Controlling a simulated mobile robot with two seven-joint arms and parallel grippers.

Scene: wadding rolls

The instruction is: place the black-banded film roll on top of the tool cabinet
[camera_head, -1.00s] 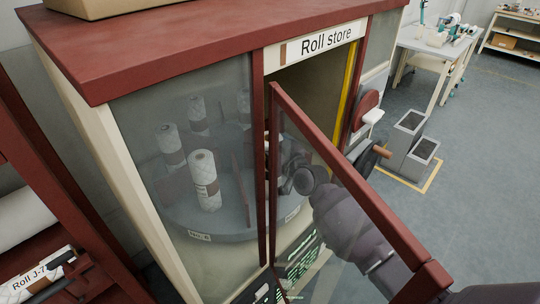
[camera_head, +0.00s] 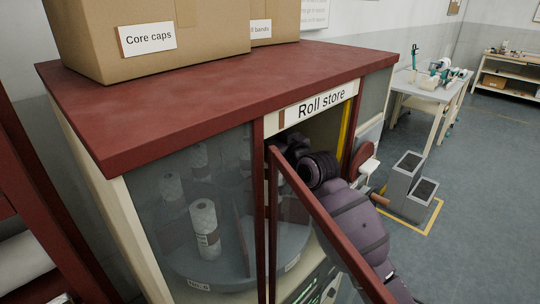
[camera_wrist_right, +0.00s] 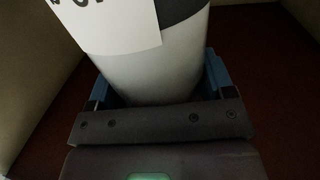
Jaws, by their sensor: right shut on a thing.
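In the right wrist view, a white roll (camera_wrist_right: 158,72) with a dark band (camera_wrist_right: 178,12) and a white label (camera_wrist_right: 122,22) stands between the blue-padded fingers of my right gripper (camera_wrist_right: 157,88). The gripper is shut on it; the roll's top is outside the picture. In the head view my right arm reaches in at the open door of the roll store (camera_head: 315,103). Its gripper and the held roll are hidden there behind the wrist and cabinet front. My left gripper is not in view. I cannot identify a tool cabinet in these frames.
The red-framed door (camera_head: 325,220) stands open beside my right arm. White rolls (camera_head: 205,228) stand on a round shelf behind glass. Cardboard boxes (camera_head: 200,55) occupy the back of the store's red top (camera_head: 240,95); its front is clear. A grey bin (camera_head: 403,178) and workbench (camera_head: 425,92) stand right.

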